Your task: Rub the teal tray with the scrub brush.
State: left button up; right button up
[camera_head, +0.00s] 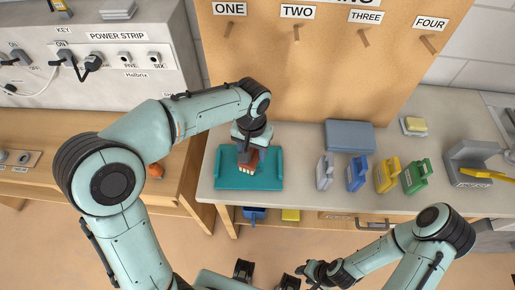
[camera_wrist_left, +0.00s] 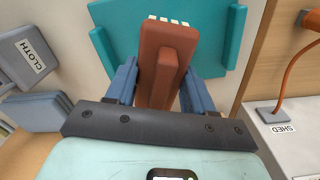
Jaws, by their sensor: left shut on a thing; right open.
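The teal tray (camera_head: 262,178) lies on the counter near its left end. My left gripper (camera_head: 246,150) is above the tray, shut on the scrub brush (camera_head: 247,167), which has a brown body and pale bristles. In the left wrist view the brush (camera_wrist_left: 166,58) sits between the blue fingers of the left gripper (camera_wrist_left: 158,85), with the teal tray (camera_wrist_left: 215,22) behind it. I cannot tell whether the bristles touch the tray. My right gripper (camera_head: 312,272) is open and low at the front, away from the counter.
Right of the tray stand grey (camera_head: 325,172), blue (camera_head: 357,174), yellow (camera_head: 387,175) and green (camera_head: 416,176) holders. A blue-grey block (camera_head: 349,135) lies behind them, and a yellow sponge (camera_head: 414,124) on a dish. A pegboard (camera_head: 330,75) rises at the back.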

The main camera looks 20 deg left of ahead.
pick_arm(q)
jog(key=shift+s+a+r, duration=0.1)
jog(key=shift+s+a, duration=0.2)
jog(key=shift+a, duration=0.7)
jog(key=shift+s+a+r, duration=0.1)
jog(key=shift+s+a, duration=0.2)
jog(key=shift+a, duration=0.75)
jog(key=shift+s+a, duration=0.3)
jog(key=shift+a, duration=0.7)
pick_arm(e)
jog(key=shift+s+f, duration=0.1)
jog(key=shift+f, duration=0.1)
pick_arm(q)
jog(key=shift+r, duration=0.1)
pick_arm(e)
jog(key=shift+r, duration=0.1)
pick_arm(q)
notch_tip(320, 180, up, 6)
jog(key=p, duration=0.3)
jog(key=shift+w, duration=0.1)
pick_arm(e)
jog(key=w+r, duration=0.1)
jog(key=r, duration=0.1)
jog(key=w+r, duration=0.2)
jog(key=shift+r, duration=0.25)
